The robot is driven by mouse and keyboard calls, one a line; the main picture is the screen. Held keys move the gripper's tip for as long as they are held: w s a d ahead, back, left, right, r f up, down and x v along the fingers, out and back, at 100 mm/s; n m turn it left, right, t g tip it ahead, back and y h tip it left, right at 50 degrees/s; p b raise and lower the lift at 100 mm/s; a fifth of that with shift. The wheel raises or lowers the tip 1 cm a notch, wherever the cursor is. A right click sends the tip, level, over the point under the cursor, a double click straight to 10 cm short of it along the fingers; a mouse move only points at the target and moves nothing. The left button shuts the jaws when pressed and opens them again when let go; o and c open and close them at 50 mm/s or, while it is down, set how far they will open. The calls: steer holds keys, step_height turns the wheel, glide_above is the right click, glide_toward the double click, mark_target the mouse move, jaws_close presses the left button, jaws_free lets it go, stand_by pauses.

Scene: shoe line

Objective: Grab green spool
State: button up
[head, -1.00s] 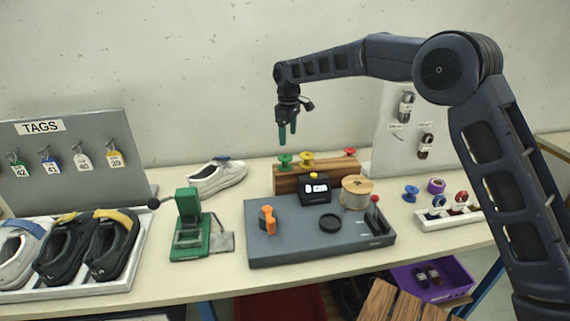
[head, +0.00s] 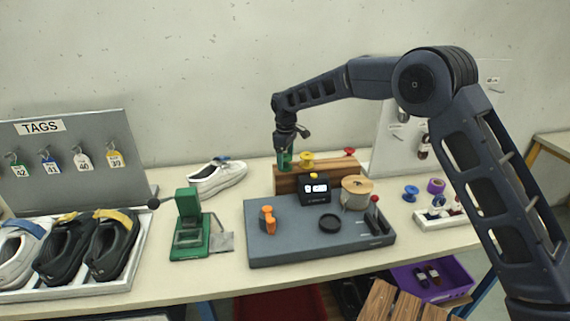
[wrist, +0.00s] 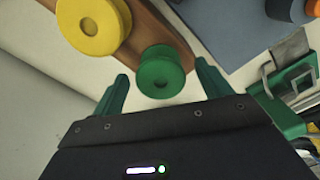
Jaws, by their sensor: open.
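The green spool (wrist: 160,72) sits at the end of the wooden rack in the wrist view, just ahead of and between my fingertips. My gripper (wrist: 160,90) is open, with one green finger on each side of the spool, and no contact shows. In the head view my gripper (head: 284,162) points down at the left end of the rack. There its fingers overlap the green spool and largely hide it.
The yellow spool (wrist: 93,24) stands close beside the green one on the wooden rack (head: 330,174). A red spool (head: 349,152) is at the rack's right end. A grey station (head: 290,249) lies in front, and a green press (head: 188,225) stands to the left.

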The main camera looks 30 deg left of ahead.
steer(key=shift+f, duration=0.8)
steer(key=c, duration=1.1)
steer(key=shift+o, duration=0.2)
steer(key=shift+r, duration=0.15)
